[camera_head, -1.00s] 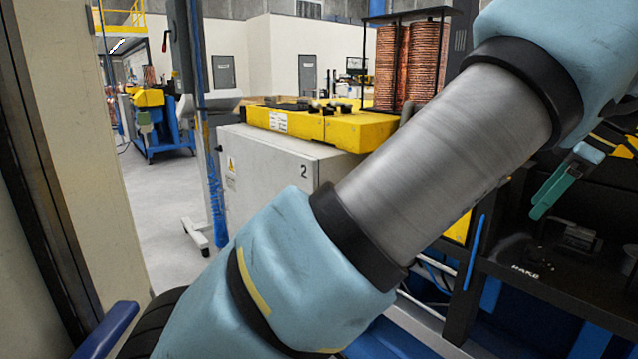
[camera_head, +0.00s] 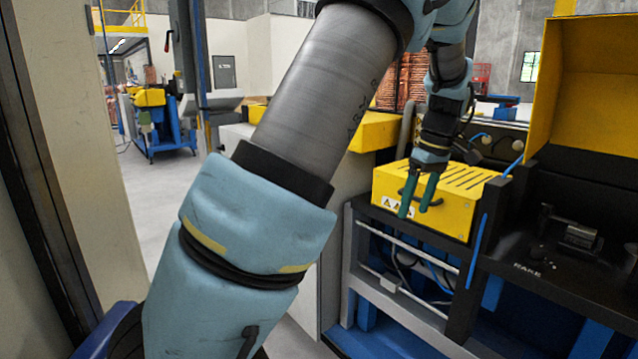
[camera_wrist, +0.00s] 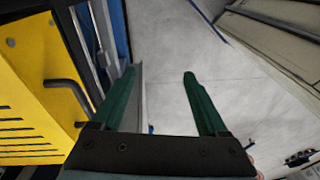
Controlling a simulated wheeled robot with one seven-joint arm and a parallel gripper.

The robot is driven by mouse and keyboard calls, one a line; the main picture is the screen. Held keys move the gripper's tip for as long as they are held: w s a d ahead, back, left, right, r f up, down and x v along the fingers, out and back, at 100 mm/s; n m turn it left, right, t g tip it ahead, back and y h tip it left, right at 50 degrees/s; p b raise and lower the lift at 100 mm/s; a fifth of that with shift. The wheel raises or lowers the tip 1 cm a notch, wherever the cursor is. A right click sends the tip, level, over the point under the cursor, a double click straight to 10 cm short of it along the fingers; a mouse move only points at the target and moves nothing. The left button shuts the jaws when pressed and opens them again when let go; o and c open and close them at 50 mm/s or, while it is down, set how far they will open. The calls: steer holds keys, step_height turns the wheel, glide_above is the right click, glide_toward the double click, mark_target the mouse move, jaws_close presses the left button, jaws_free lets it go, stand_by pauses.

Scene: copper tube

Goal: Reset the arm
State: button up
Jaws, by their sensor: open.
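My gripper (camera_head: 418,208) has two green fingers set apart, with nothing between them. In the head view it points down in front of a yellow slotted box (camera_head: 440,190) with a black handle. In the wrist view the open fingers (camera_wrist: 160,75) point out over grey floor, and the yellow box (camera_wrist: 35,75) is on the left with its handle beside the left finger. I cannot tell whether the gripper touches the box. My arm bends up and over, from the lower left to the top of the head view.
A dark workbench (camera_head: 530,262) with a raised yellow lid (camera_head: 592,90) stands at the right. A white cabinet with a yellow top (camera_head: 375,132) and copper coils (camera_head: 405,80) are behind my arm. Open floor (camera_head: 165,215) lies at the left.

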steer(key=s+a+f+m+h, duration=0.1)
steer(key=s+a+f+m, duration=0.1)
steer(key=a, duration=0.7)
steer(key=s+a+f+m+h, duration=0.1)
steer(key=a+f+m, duration=0.1)
steer(key=a, duration=0.7)
steer(key=s+a+f+m+t, duration=0.1)
steer(key=s+a+m, duration=0.3)
steer(key=s+a, duration=0.4)
steer(key=shift+s+a+f, duration=0.4)
steer(key=shift+a+f, duration=0.3)
steer(key=shift+f, duration=0.05)
